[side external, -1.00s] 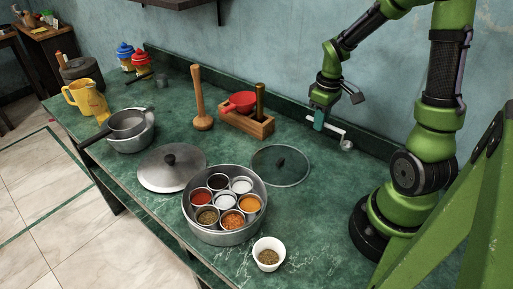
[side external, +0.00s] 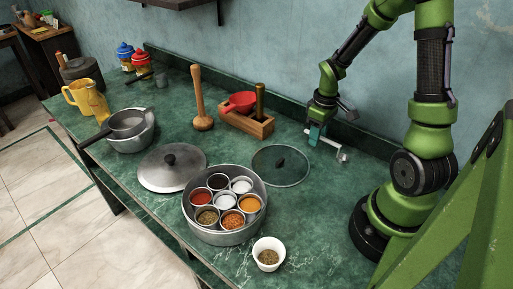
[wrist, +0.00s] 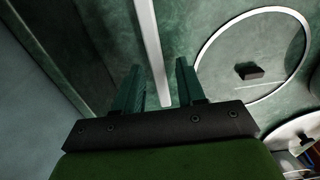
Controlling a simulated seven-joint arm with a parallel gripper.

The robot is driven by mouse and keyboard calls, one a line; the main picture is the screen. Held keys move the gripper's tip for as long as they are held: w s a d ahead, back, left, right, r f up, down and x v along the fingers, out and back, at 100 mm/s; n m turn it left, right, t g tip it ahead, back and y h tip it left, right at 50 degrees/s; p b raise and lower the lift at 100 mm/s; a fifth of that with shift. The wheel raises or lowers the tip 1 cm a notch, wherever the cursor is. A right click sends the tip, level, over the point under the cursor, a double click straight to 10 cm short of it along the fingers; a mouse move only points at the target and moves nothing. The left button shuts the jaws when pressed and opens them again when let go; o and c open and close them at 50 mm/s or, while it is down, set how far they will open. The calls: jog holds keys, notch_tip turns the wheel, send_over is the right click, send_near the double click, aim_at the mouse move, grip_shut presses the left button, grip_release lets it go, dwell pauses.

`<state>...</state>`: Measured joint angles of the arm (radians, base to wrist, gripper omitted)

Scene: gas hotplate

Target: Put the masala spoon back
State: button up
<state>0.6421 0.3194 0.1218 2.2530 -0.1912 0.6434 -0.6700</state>
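The masala spoon (side external: 327,139) is a pale metal spoon with a long thin handle and a small round bowl at its right end. It is on or just above the green counter near the back wall, right of the glass lid; contact is not clear. My gripper (side external: 315,136) is low over the handle's left part. In the wrist view the handle (wrist: 150,40) runs between the two green fingers of my gripper (wrist: 159,78), with a visible gap on each side. The fingers are apart. The round masala box (side external: 226,239) holds several small spice cups.
A glass lid (side external: 281,166) lies left of the spoon; it also shows in the wrist view (wrist: 252,70). A wooden holder (side external: 247,123) with a red strainer stands behind it. A white cup (side external: 268,254) stands at the front, and a metal lid (side external: 172,168) lies left.

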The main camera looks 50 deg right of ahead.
jog(key=shift+r, duration=0.1)
notch_tip(320, 180, up, 12)
jog(key=s+a+r+m+t+y, duration=0.1)
jog(key=s+a+r+m+t, duration=0.1)
jog(key=a+r, duration=0.3)
jog(key=s+a+r+m+t, duration=0.2)
jog(key=a+r+t, duration=0.2)
jog(key=a, duration=1)
jog(key=shift+r+t+y, duration=0.35)
jog(key=shift+t+y, duration=0.05)
